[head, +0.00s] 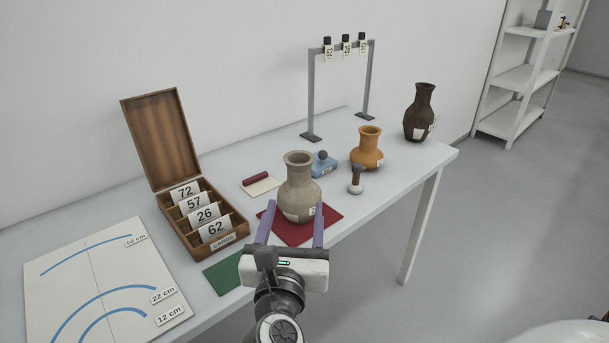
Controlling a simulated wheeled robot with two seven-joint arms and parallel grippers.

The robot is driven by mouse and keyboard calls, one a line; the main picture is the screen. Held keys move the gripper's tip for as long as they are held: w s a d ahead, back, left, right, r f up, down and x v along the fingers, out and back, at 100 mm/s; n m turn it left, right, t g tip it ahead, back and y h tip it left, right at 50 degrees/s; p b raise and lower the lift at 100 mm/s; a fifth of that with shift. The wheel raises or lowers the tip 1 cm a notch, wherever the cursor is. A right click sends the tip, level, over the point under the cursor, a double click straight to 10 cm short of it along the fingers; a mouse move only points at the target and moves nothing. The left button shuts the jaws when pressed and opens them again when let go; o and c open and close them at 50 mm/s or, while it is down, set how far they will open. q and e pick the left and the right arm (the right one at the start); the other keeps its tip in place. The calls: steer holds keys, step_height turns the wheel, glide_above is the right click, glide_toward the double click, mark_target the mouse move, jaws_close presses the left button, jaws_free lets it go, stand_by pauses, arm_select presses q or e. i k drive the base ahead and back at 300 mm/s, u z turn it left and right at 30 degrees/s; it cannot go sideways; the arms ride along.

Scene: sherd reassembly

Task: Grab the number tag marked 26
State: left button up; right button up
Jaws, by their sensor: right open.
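Three small white number tags hang with dark tops from the crossbar of a grey rack (311,95) at the back of the table. The left tag (329,54) seems to read 62, the middle tag (347,48) 26, and the right tag (363,46) 57, though the print is small. A separate white card marked 26 (206,214) stands in a wooden card box at left. My right gripper (295,204) is open, its purple fingers in front of the grey-beige vase (299,180), well short of the rack. My left gripper is out of view.
The wooden box (235,238) also holds cards 72, 57 and 62. The vase stands on a red mat (333,213). An orange vase (367,146), a dark vase (419,111), a blue object (323,168) and a small grey-brown tool (356,181) stand between or beside it and the rack.

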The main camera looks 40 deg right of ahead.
mark_target(348, 46)
steer(key=z, duration=1.35)
